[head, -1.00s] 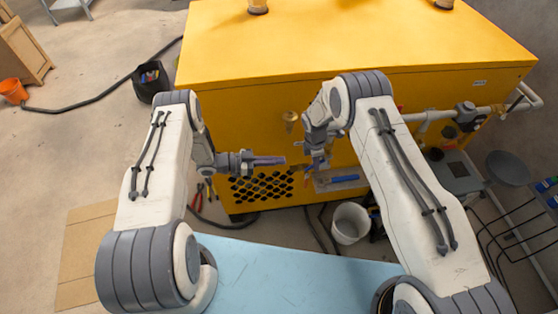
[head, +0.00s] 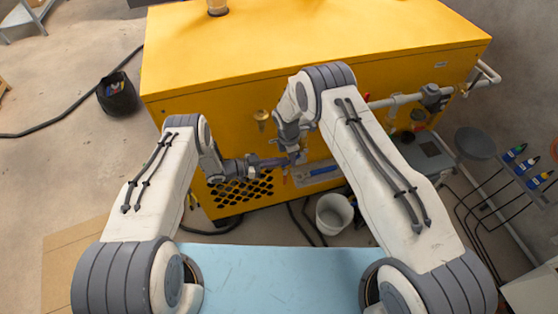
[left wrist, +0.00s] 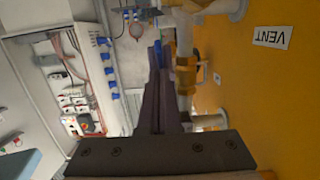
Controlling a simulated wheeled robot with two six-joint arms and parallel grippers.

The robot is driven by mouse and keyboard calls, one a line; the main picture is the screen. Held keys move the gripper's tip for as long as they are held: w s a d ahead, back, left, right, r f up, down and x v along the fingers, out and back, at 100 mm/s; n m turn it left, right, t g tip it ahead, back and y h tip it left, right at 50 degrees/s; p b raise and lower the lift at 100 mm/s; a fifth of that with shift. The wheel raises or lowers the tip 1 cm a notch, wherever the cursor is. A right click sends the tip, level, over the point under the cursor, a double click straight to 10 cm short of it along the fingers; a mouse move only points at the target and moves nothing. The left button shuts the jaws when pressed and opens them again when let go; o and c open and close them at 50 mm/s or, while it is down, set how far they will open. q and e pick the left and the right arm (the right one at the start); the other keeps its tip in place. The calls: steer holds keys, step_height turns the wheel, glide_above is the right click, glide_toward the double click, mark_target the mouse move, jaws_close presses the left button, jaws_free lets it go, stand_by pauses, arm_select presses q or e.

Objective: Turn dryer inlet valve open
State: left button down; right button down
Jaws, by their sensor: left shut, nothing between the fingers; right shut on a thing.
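The yellow machine front (head: 350,150) stands ahead of me. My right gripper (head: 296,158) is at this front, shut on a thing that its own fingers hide. My left gripper (head: 283,161) is shut and empty, pointing right, its tips close beside the right gripper; I cannot tell whether they touch. In the left wrist view its dark fingers (left wrist: 160,85) lie together, with pale pipework (left wrist: 185,55) just beyond. A blue bar (head: 326,171) shows on the front right of the grippers. No label reading dryer inlet is legible, so I cannot single out that valve.
A grey pipe (head: 395,101) with a dark fitting runs along the machine's right side. A brass-coloured fitting (head: 262,117) sits above the grippers. A white bucket (head: 333,213) stands on the floor below. A VENT label (left wrist: 272,38) shows in the left wrist view. A black bin (head: 117,94) is at left.

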arm_select(q)
steer(key=shift+f, duration=0.1)
steer(key=shift+w+d+f, duration=0.1)
steer(key=shift+d+f, duration=0.25)
steer(key=shift+f, duration=0.25)
arm_select(e)
steer(key=shift+a+r, duration=0.1)
steer(key=shift+a, duration=0.05)
steer(key=c, duration=1)
jaws_free()
steer(key=shift+o, duration=0.2)
